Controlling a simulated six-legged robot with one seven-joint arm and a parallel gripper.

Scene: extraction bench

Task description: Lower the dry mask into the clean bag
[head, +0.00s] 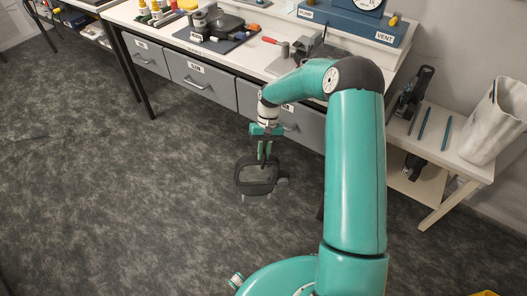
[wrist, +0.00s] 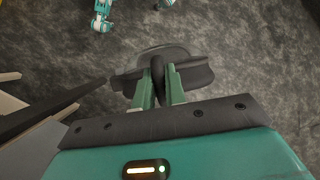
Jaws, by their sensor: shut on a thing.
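The dark grey mask (head: 257,178) with a clear visor hangs from my gripper (head: 264,152) above the carpeted floor, in front of the bench drawers. In the wrist view, my gripper (wrist: 158,90) has its green fingers closed on a dark strap or loop of the mask (wrist: 195,72). A pale, open-topped bag (head: 498,122) stands upright on the low side bench at the right, well apart from the mask. The inside of the bag is mostly hidden.
The low side bench (head: 455,162) also holds slim blue and dark tools (head: 422,123) and a black device (head: 413,90). The long bench with grey drawers (head: 203,80) carries bottles, a red-handled tool and a blue PUMP/VENT unit (head: 352,22). The carpet at left is clear.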

